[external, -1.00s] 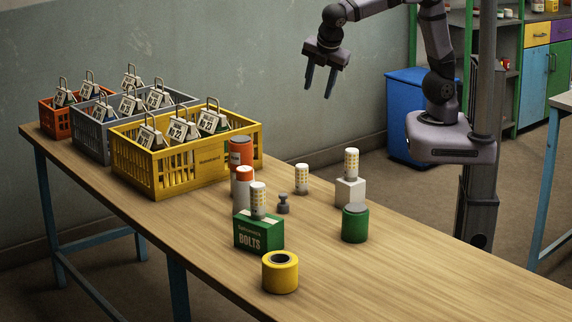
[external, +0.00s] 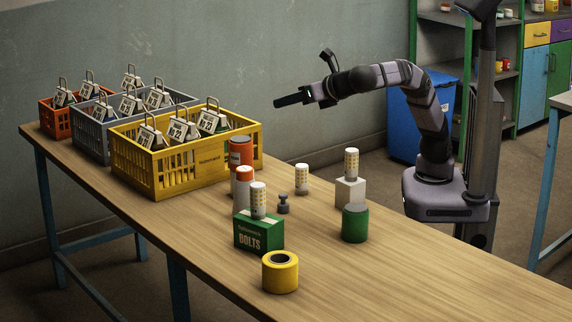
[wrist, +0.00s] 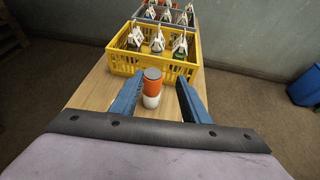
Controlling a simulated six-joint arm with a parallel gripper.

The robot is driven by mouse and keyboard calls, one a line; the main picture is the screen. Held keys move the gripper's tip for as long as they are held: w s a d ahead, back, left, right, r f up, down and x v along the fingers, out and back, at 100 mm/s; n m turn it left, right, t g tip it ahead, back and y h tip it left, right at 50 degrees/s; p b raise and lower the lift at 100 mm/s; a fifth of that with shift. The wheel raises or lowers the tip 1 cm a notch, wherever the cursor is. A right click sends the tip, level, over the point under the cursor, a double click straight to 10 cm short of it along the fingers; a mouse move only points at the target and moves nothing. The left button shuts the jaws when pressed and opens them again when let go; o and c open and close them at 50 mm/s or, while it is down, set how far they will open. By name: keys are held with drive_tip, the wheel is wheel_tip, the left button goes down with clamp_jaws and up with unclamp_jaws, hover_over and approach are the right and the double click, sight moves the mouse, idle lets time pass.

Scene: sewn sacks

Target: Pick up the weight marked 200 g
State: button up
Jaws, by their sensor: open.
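A small dark grey knobbed weight (external: 283,204) stands on the wooden table among cans and boxes in the external view. Its marking is too small to read. My gripper (external: 284,101) is above and behind the table, pointing left, well apart from the weight. In the wrist view my gripper (wrist: 158,103) shows its two blue fingers spread with nothing held. Between and beyond them stand an orange can (wrist: 153,76) and an orange-topped white can (wrist: 152,96). The weight does not show in the wrist view.
Close around the weight are a green bolts box (external: 258,233) with a white cylinder on it, an orange can (external: 240,150), another white cylinder (external: 301,179), and a white block (external: 350,192). A yellow crate (external: 185,170) stands left. The table's right front is clear.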

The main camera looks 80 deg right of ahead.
drive_tip(key=a, duration=0.1)
approach(274, 208)
drive_tip(key=shift+w+d+r, duration=0.3)
drive_tip(key=shift+d, duration=0.3)
drive_tip(key=shift+w+d+r, duration=0.3)
drive_tip(key=shift+w+d, duration=0.05)
drive_tip(key=shift+d, duration=0.25)
drive_tip(key=shift+w+a+x, duration=0.15)
drive_tip(key=shift+x, duration=1.65)
drive_tip(key=shift+w+a+x, duration=0.15)
drive_tip(key=shift+x, duration=1.65)
drive_tip(key=shift+r+t, duration=0.15)
drive_tip(key=shift+t, duration=0.15)
clamp_jaws()
